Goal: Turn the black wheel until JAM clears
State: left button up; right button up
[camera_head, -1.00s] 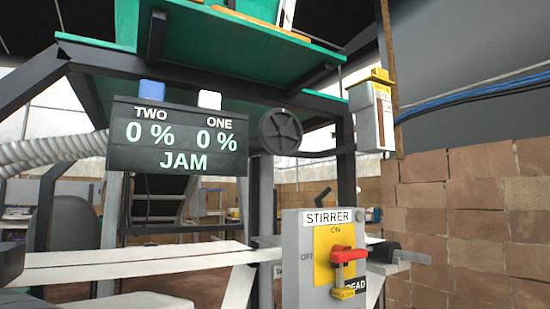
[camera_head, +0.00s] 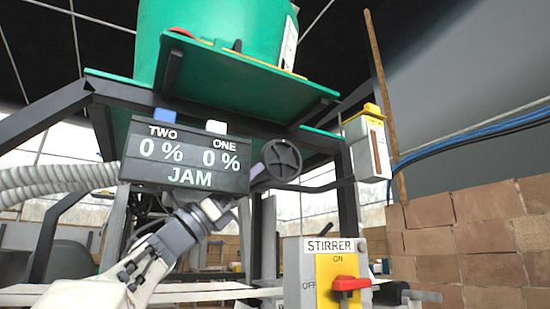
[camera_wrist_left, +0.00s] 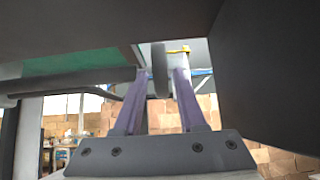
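The black wheel (camera_head: 282,160) is a dark spoked disc beside the display, and its face shows in the head view. The display (camera_head: 185,156) reads TWO 0 %, ONE 0 % and JAM. My left gripper (camera_head: 261,178) reaches up from the lower left to the wheel's left side, partly in front of the display's edge. In the left wrist view its purple fingers (camera_wrist_left: 161,75) are apart, with the wheel (camera_wrist_left: 159,70) seen edge-on between the tips. Small gaps show on both sides of it. My right gripper is not in view.
A grey STIRRER box (camera_head: 308,290) with a red switch (camera_head: 350,283) stands below the wheel. A grey box with a yellow top (camera_head: 368,145) hangs to the right. Dark frame posts and a green tank (camera_head: 215,40) rise behind. A brick wall (camera_head: 480,225) is at right.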

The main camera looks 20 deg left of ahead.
aim_at(287, 143)
pick_arm(q)
jog(key=p+x, duration=0.1)
jog(key=x, duration=0.7)
jog(key=shift+r+p, duration=0.1)
jog(key=shift+p, duration=0.3)
grip_shut()
